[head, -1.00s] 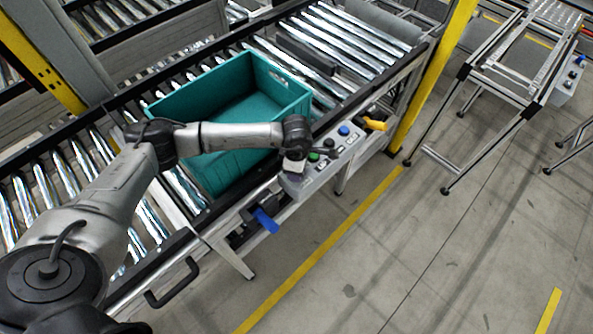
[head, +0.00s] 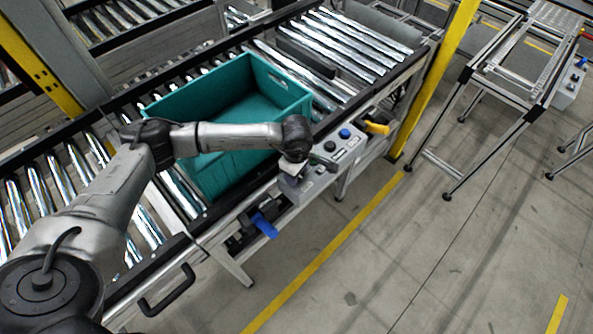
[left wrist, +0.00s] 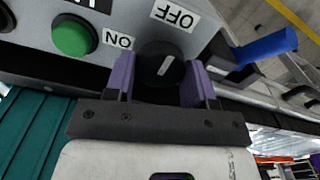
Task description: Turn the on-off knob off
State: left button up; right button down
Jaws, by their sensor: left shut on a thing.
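The on-off knob (left wrist: 161,67) is round and black with a white pointer line, in the left wrist view. The line leans up and slightly right, towards the OFF label (left wrist: 174,16). The ON label (left wrist: 118,40) is to its left. My left gripper (left wrist: 160,84) has its purple fingers on both sides of the knob and is shut on it. In the head view the left gripper (head: 291,182) is over the near-left end of the grey control box (head: 343,143), and the knob is hidden there. My right gripper is not in view.
A green button (left wrist: 73,36) is left of the knob. A teal crate (head: 204,178) stands on the roller conveyor behind the box. A blue handle (head: 264,225) sticks out nearby, and a yellow handle (head: 376,127) is at the far end. The floor in front is clear.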

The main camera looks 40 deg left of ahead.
pick_arm(q)
jog(key=shift+r, duration=0.1)
jog(key=o, duration=0.9)
notch_tip(320, 180, up, 14)
jog(key=shift+f, duration=0.15)
dwell(0.6)
